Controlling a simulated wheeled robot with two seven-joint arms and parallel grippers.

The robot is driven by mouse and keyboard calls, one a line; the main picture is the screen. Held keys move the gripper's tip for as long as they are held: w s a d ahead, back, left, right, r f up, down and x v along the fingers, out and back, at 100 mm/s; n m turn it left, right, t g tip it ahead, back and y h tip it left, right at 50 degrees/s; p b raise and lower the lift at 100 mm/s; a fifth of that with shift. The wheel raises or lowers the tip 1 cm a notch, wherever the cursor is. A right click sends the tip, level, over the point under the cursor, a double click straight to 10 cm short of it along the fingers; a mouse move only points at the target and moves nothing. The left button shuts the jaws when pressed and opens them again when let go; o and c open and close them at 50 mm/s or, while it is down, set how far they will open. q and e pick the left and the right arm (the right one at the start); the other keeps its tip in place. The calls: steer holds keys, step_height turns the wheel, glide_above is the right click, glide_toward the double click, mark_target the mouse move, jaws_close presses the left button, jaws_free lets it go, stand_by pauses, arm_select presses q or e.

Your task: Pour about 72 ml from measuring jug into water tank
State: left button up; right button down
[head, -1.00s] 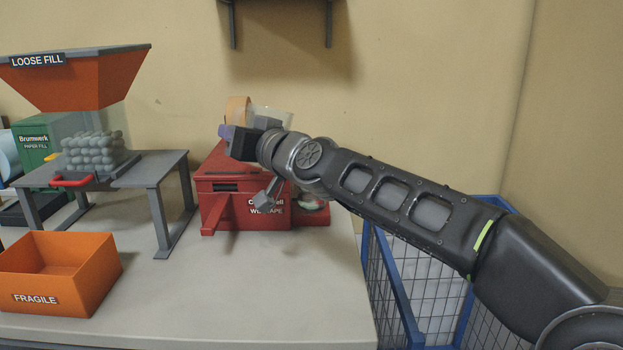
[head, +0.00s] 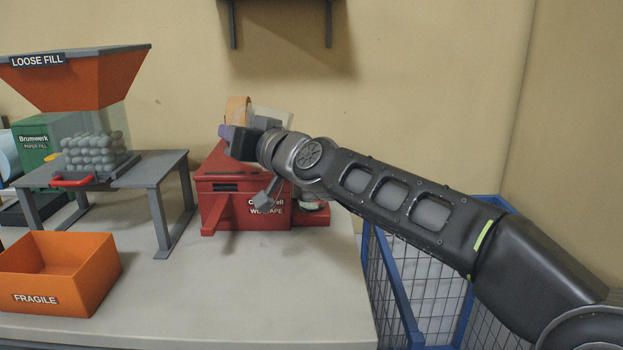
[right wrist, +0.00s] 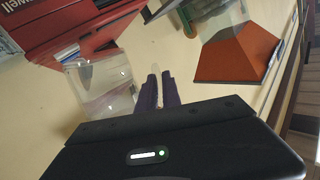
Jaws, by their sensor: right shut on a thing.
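My right gripper (head: 226,133) is raised above the red wet-tape dispenser (head: 245,190). Its purple fingers (right wrist: 158,92) are shut in the right wrist view. The clear measuring jug (right wrist: 104,86) is beside the fingers, on their left, and is held by them; the grip point itself is hard to see. In the head view a clear shape behind the wrist looks like the jug (head: 272,115), partly hidden by the arm. The jug's tilt and liquid level cannot be read. I cannot make out the water tank; the arm covers part of the dispenser. My left gripper is out of view.
An orange tape roll (head: 238,110) stands at the dispenser. The loose-fill hopper (head: 85,80) on its grey stand (head: 165,168) is at left. An orange FRAGILE box (head: 60,272) is at front left. A blue wire cage (head: 400,290) stands right of the table.

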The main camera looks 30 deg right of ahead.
steer(key=f+n, duration=0.1)
steer(key=a+f+n+b, duration=0.1)
steer(key=a+f+n, duration=0.1)
steer(key=n, duration=0.1)
steer(key=shift+s+f, duration=0.1)
steer(key=shift+s, duration=0.2)
steer(key=shift+d, duration=0.1)
stand_by(0.6)
